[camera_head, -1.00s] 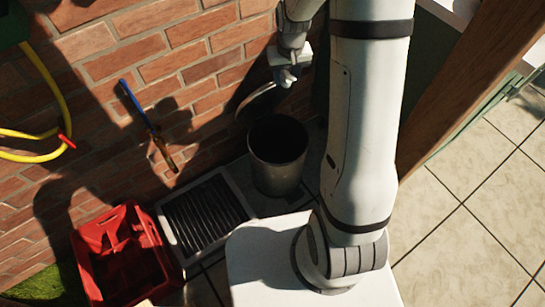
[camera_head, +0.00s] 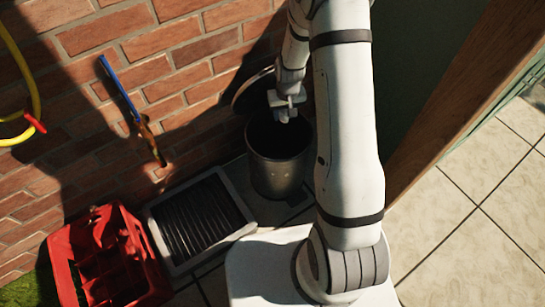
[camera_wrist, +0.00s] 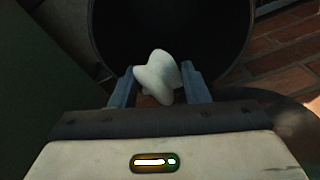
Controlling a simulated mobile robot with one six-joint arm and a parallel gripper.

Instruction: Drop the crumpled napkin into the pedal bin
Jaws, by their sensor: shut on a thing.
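The crumpled napkin is a small white lump (camera_wrist: 158,76) in the wrist view, between the two fingers of my gripper (camera_wrist: 160,88). My gripper is shut on it. The pedal bin (camera_head: 279,172) is a dark round bin with its lid (camera_head: 252,92) raised at the back, against the brick wall. In the head view my gripper (camera_head: 285,112) is over the bin's open mouth, near its back right part. In the wrist view the bin's dark opening (camera_wrist: 170,35) lies beyond the fingers and the napkin. The bin's inside is too dark to make out.
A ridged grey mat in a tray (camera_head: 198,219) lies left of the bin, with a red crate (camera_head: 60,262) further left. A blue-handled tool (camera_head: 120,88) and a yellow hose (camera_head: 33,85) are on the brick wall. A wooden post (camera_head: 455,105) stands to the right.

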